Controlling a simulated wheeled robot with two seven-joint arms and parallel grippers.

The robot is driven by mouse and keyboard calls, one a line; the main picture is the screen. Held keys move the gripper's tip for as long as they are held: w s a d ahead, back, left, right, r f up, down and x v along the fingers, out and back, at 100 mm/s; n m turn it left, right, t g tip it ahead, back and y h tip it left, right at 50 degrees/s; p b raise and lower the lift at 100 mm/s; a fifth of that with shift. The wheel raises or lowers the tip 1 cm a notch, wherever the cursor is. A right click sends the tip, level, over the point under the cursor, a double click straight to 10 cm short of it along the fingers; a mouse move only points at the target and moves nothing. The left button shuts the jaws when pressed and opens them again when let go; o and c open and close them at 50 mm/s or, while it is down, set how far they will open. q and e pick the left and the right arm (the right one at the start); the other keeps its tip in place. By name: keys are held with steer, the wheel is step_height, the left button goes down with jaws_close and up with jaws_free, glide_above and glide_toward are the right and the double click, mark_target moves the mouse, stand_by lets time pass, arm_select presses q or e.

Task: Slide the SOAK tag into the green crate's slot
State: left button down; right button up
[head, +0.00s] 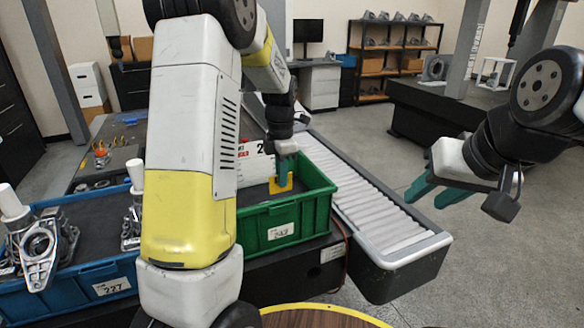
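A white card (252,168) with red print and a large digit shows behind, partly hidden by my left arm. I cannot read SOAK on anything. My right gripper (432,193) is open and empty, off to the right.
A blue crate (75,285) with metal castings stands at left. A roller conveyor (378,205) runs behind and right of the green crate. A round wooden top (315,318) is at the front. Floor at right is clear.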

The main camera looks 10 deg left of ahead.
mark_target(283, 191)
arm_select(q)
steer(key=shift+f, duration=0.25)
steer(key=shift+d+f, duration=0.1)
steer(key=shift+f, duration=0.9)
steer(key=shift+f, duration=0.95)
stand_by(1.2)
steer(key=shift+f, duration=0.3)
steer(key=shift+f, duration=0.3)
stand_by(0.3)
steer(key=shift+f, duration=0.35)
